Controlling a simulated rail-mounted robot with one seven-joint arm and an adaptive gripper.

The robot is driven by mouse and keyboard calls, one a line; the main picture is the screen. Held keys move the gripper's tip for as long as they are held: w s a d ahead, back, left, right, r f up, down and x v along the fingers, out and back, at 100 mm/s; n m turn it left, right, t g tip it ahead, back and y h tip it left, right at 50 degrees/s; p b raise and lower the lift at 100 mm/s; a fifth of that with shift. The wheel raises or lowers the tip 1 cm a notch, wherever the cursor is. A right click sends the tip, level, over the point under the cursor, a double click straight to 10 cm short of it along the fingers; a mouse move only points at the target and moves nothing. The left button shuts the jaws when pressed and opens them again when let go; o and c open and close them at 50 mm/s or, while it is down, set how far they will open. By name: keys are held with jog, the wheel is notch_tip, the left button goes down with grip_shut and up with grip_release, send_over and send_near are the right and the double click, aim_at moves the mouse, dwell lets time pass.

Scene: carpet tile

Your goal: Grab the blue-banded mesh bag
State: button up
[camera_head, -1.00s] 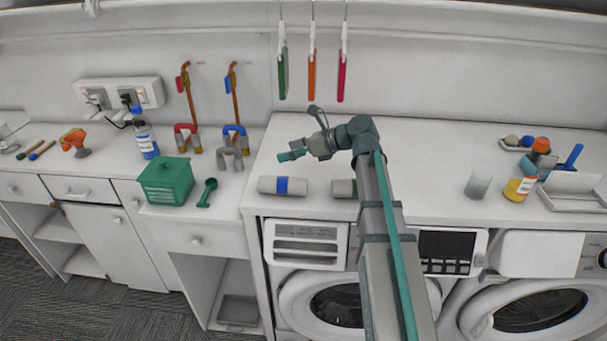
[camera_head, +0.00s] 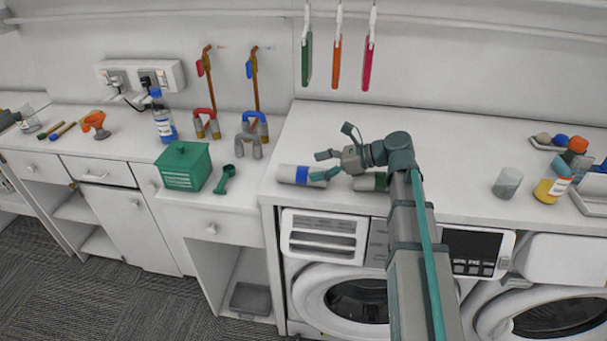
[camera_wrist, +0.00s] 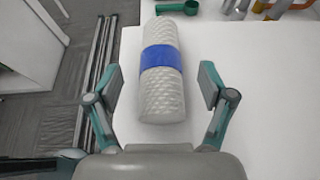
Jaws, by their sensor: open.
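The blue-banded mesh bag (camera_head: 301,175) is a pale grey roll with a blue band, lying on the white counter above the left washing machine. In the wrist view the bag (camera_wrist: 163,95) lies lengthwise ahead, its near end between my open fingers, with clear space to either side. My gripper (camera_head: 322,165) is open and empty, just right of and above the bag in the head view. In the wrist view my gripper (camera_wrist: 160,92) shows a finger on each side of the bag. A similar roll with a green band (camera_head: 371,182) lies to the right, partly hidden by my arm.
A green lidded box (camera_head: 184,166) and green scoop (camera_head: 225,179) stand left of the bag. The scoop (camera_wrist: 205,20) shows beyond it in the wrist view. Colored strips (camera_head: 337,50) hang behind. A grey cup (camera_head: 507,182) stands at right. The counter's front edge is close.

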aim_at(306, 168)
jog(key=p+x, duration=0.1)
jog(key=x, duration=0.4)
jog(key=shift+d+p, duration=0.1)
jog(key=shift+p, duration=0.25)
jog(key=c, duration=1.2)
jog(key=shift+c, duration=0.2)
jog(key=shift+r, duration=0.1)
